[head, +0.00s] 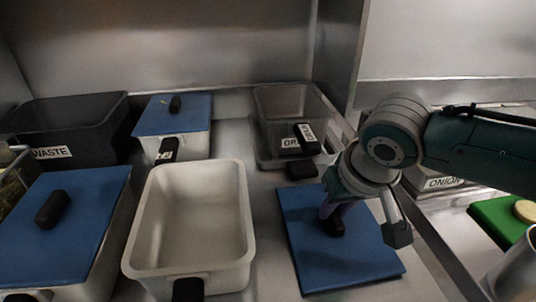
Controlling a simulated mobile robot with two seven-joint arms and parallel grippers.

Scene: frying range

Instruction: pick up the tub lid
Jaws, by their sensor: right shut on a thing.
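The tub lid (340,262) is a flat blue square plate with a small dark handle (336,228) in its middle. It is right of the open white tub, at the front centre-right of the head view. My right gripper (334,215) comes down from the upper right and is shut on the handle. The gripper's wrist hides part of the lid's right side. I cannot tell whether the lid rests on the steel counter or hangs just above it. My left gripper is not in view.
An open, empty white tub (190,215) stands left of the lid. Blue-lidded tubs (60,225) (183,118) and a black waste bin (75,125) are further left. A grey container (290,105) stands behind the lid. A green board (500,222) lies at right.

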